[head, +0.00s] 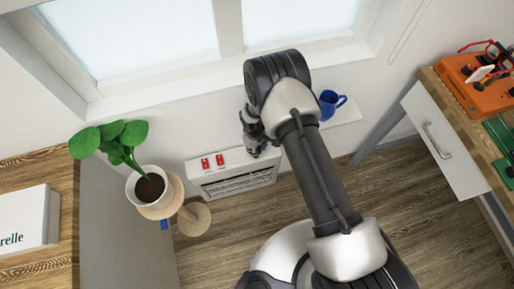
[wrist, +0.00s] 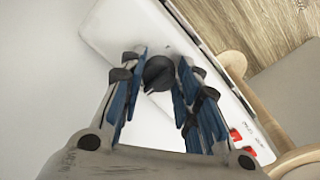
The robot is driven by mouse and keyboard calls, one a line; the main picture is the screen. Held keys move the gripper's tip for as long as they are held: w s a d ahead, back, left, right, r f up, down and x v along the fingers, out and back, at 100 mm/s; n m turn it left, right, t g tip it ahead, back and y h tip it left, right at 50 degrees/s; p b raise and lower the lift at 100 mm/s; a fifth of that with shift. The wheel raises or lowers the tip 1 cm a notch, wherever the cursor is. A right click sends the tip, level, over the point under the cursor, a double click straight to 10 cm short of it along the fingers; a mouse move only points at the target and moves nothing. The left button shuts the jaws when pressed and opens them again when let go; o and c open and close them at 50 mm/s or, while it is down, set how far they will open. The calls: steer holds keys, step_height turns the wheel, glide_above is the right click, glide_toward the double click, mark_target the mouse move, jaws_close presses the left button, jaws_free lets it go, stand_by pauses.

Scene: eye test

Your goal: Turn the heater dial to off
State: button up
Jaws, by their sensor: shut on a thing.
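The white heater (head: 232,180) stands low against the wall under the window. It has two red switches (head: 212,161) on its top and a dark grille on its front. In the wrist view the heater's white top (wrist: 115,25) carries a round black dial (wrist: 158,73). A small light mark on the dial points to the lower left of that picture. My gripper (wrist: 161,66) has its blue-padded fingers on either side of the dial and is shut on it. In the head view my gripper (head: 257,150) is at the heater's right end and largely hides the dial.
A blue mug (head: 329,104) sits on the ledge behind my arm. A workbench with a drawer (head: 440,140) is at the right. Wooden floor lies open before the heater.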

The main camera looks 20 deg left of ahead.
steer(key=shift+n, duration=0.4)
steer(key=o, duration=1.1)
steer(key=shift+r, duration=0.1)
steer(key=r, duration=1.1)
steer(key=shift+s+a+r, duration=0.15)
steer(key=shift+s+r, duration=0.2)
steer(key=shift+r, duration=0.05)
